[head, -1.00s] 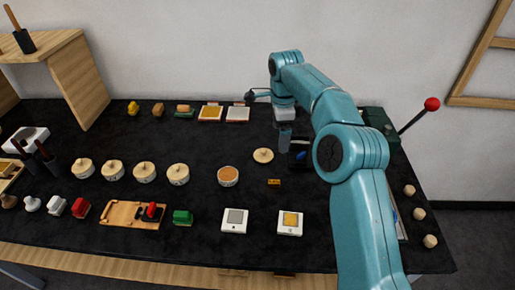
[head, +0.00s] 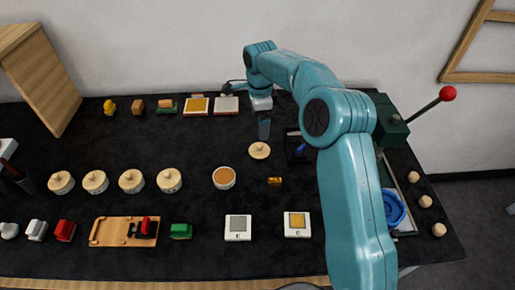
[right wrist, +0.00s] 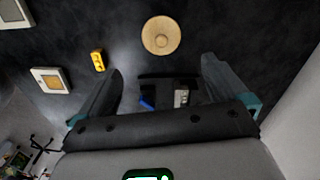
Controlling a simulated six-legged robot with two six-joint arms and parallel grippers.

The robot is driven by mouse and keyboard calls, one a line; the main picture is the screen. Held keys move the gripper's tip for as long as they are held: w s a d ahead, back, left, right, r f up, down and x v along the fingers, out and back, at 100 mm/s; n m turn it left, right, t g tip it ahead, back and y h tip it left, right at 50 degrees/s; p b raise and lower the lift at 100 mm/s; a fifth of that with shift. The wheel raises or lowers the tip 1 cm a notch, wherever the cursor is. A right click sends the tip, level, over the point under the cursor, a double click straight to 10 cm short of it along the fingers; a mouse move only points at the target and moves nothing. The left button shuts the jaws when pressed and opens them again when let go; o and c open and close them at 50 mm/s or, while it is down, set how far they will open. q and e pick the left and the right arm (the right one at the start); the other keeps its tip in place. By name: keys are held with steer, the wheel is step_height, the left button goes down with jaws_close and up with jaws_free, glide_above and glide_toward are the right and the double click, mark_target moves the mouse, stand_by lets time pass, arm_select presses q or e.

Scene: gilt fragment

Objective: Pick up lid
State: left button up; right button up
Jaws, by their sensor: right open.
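A round wooden lid (head: 259,150) with a small knob lies flat on the black table, and it also shows in the right wrist view (right wrist: 161,36). An open round pot with an orange filling (head: 224,178) stands to its left and nearer. My right gripper (head: 264,132) points down just behind the lid in the head view. My left gripper is not in view.
Several lidded pots (head: 131,181) stand in a row at left. A gold block (head: 274,181) and two white square devices (head: 238,228) lie nearer. A black holder with a blue item (head: 297,147) is right of the lid. A green box with a red-knobbed lever (head: 447,93) stands at right.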

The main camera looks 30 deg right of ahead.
glide_above(259, 145)
steer(key=f, duration=0.5)
steer(key=shift+d+f+p, duration=0.2)
steer(key=shift+f+p, duration=0.1)
steer(key=shift+f, duration=0.1)
steer(key=shift+s+a+f, duration=0.15)
steer(key=shift+s+f, duration=0.15)
steer(key=shift+f, duration=0.1)
steer(key=f, duration=0.1)
steer(key=f+p, duration=0.1)
steer(key=f, duration=0.1)
steer(key=f+p, duration=0.1)
steer(key=f, duration=0.1)
steer(key=shift+w, duration=0.35)
steer(key=shift+s+f, duration=0.1)
steer(key=shift+f, duration=0.05)
steer(key=c, duration=0.9)
steer(key=shift+c, duration=0.6)
